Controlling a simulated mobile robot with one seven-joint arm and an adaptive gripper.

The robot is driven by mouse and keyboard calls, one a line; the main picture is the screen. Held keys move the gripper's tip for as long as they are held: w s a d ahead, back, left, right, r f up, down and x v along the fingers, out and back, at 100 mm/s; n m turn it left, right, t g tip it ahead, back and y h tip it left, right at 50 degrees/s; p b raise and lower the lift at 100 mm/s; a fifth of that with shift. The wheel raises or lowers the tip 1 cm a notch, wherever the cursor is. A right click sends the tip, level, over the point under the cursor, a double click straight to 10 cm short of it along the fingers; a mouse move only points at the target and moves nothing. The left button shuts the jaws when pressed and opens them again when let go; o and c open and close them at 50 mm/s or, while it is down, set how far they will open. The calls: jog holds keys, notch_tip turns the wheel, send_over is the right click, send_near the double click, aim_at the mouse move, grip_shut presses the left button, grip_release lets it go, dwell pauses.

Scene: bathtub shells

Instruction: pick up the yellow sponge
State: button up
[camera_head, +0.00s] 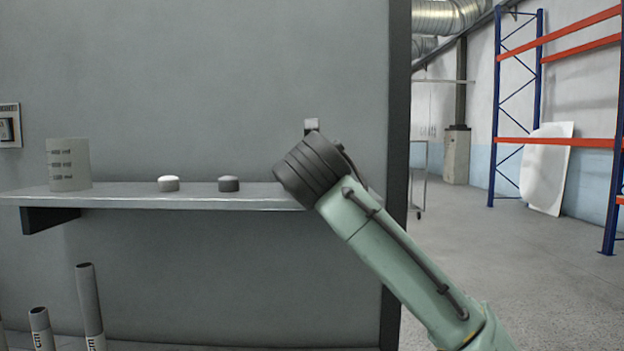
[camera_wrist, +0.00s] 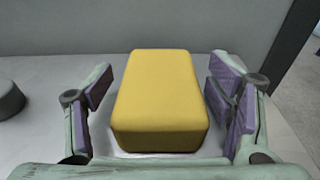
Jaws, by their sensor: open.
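The yellow sponge (camera_wrist: 160,95) is a rounded block lying on the grey shelf, seen in the wrist view. My gripper (camera_wrist: 161,98) is open, with one purple-padded finger on each side of the sponge. A gap shows between each finger and the sponge's sides. In the head view my arm hides the sponge and most of the gripper at the shelf's right end.
The shelf (camera_head: 130,197) is fixed to a grey wall panel. Grey tubes (camera_head: 90,305) stand below at left. The panel's dark edge (camera_head: 398,120) is close right.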

jog(key=shift+c, duration=0.5)
jog(key=c, duration=1)
jog(key=shift+r, duration=0.1)
jog(key=shift+c, duration=0.3)
